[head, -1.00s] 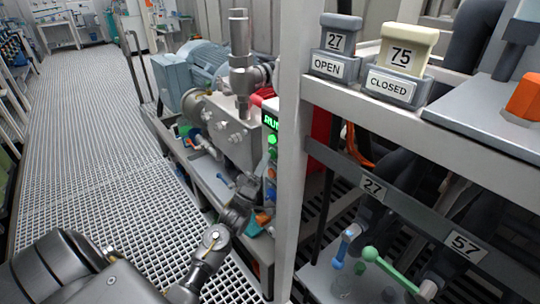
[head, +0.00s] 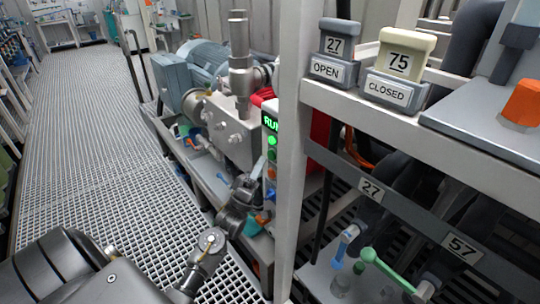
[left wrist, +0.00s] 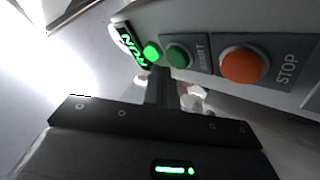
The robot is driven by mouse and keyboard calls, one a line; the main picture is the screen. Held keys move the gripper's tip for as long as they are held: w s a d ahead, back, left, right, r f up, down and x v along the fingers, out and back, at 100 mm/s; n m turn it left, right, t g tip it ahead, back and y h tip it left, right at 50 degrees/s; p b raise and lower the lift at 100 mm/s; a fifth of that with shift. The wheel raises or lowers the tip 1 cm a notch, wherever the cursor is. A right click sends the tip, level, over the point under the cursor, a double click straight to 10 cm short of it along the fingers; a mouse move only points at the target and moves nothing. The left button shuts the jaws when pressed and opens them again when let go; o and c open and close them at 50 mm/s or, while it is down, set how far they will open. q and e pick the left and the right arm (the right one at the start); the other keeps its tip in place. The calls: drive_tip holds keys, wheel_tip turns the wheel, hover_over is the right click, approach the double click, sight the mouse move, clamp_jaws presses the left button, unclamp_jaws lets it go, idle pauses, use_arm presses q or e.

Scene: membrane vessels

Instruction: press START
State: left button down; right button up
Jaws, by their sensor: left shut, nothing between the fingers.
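The control panel in the left wrist view has a lit green RUN display (left wrist: 131,44), a bright green lamp (left wrist: 151,52), a darker green START button (left wrist: 179,56) and an orange STOP button (left wrist: 243,66). The RUN display (head: 270,122) also shows in the head view, beside the white post. My left gripper (left wrist: 160,76) is shut and empty, its tips just below the lamp and START in the wrist picture. I cannot tell whether they touch the panel. In the head view my left gripper (head: 255,182) is at the panel's left side. My right gripper is not in view.
A white post (head: 291,150) stands right beside the panel. The grey pump with its blue motor (head: 203,62) is behind the gripper. Tags 27 OPEN (head: 335,55) and 75 CLOSED (head: 398,68) sit on the rack at right. The grating walkway (head: 90,130) at left is clear.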

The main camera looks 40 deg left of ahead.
use_arm(q)
drive_tip(key=shift+s+a+p, duration=0.25)
drive_tip(key=shift+s+p, duration=0.1)
drive_tip(key=shift+s, duration=0.45)
drive_tip(key=shift+s+a+p, duration=0.2)
drive_tip(key=shift+s+p, duration=0.15)
drive_tip(key=shift+s, duration=0.5)
drive_tip(key=shift+s+a+p, duration=0.25)
drive_tip(key=shift+s+p, duration=0.1)
drive_tip(key=shift+s, duration=0.45)
